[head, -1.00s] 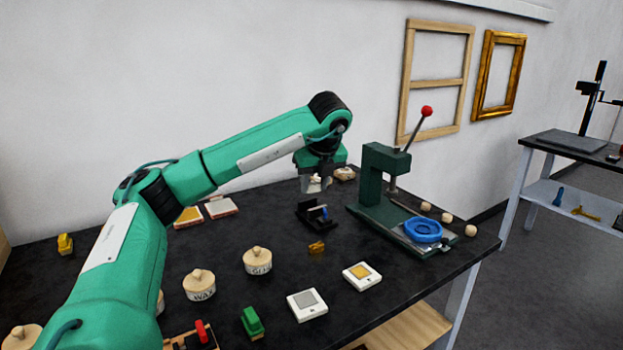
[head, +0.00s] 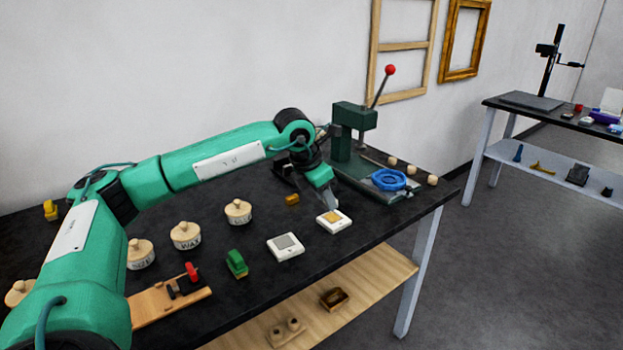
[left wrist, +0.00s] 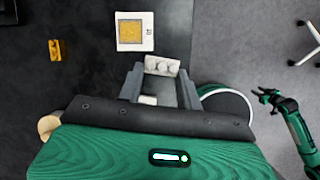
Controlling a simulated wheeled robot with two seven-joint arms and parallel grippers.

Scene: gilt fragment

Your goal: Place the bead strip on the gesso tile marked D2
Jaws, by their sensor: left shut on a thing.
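My left gripper (head: 329,199) is low over the table, close to the tile with a gold square (head: 334,221). In the left wrist view it (left wrist: 161,82) is shut on a pale strip with rounded bumps, the bead strip (left wrist: 162,65), held at the fingertips. The gold-square tile (left wrist: 135,32) lies apart from the strip, above it in that picture. A tile with a grey square (head: 286,246) lies to the left in the head view. The tile marks are too small to read. My right gripper (left wrist: 268,97) shows small at the wrist view's right, fingers parted, holding nothing visible.
A green press (head: 352,135) with a blue ring (head: 389,180) stands behind and right of the gripper. Lidded pots (head: 186,236), a green block (head: 236,263) and a small yellow piece (head: 292,199) stand left. The table's front edge is near the tiles.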

